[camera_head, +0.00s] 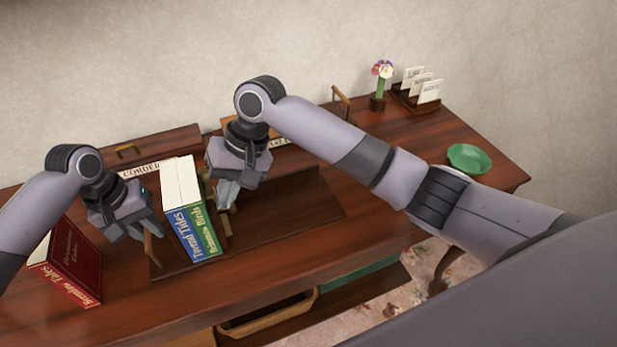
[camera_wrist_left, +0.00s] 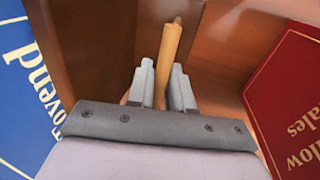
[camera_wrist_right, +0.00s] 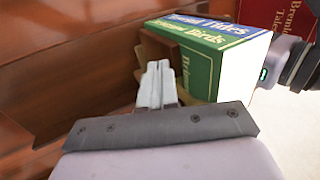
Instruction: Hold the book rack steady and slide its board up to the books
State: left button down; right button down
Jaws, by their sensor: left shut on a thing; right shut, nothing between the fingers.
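The book rack (camera_head: 300,219) is a long dark wooden base on the desk. A blue book (camera_head: 187,236) and a green book (camera_head: 208,230) stand upright side by side on its left part. My left gripper (camera_head: 145,232) is shut on the light wooden handle (camera_wrist_left: 171,50) at the rack's left end, left of the blue book. The sliding board (camera_wrist_right: 163,52) stands at the green book's right side, close against it; I cannot tell if they touch. My right gripper (camera_head: 227,195) is shut and empty, with its fingertips (camera_wrist_right: 157,84) at the board's right side.
A red book (camera_head: 68,262) stands left of the rack. At the back right are a flower in a small pot (camera_head: 378,102), a letter holder (camera_head: 416,98) and a green bowl (camera_head: 469,158). A basket (camera_head: 267,318) sits below the desk's front edge. The rack's right part is bare.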

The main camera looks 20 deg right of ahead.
jog(key=shift+d+r, duration=1.25)
jog(key=shift+r, duration=0.1)
pick_arm(q)
jog(key=shift+a, duration=0.1)
pick_arm(e)
jog(key=shift+r, duration=0.1)
pick_arm(q)
jog(key=shift+w, duration=0.1)
pick_arm(e)
jog(key=v, duration=0.7)
jog(key=shift+d+r, duration=0.2)
jog(key=shift+r, duration=0.15)
pick_arm(q)
jog(key=c, duration=0.9)
grip_release()
jog(key=shift+c, duration=0.2)
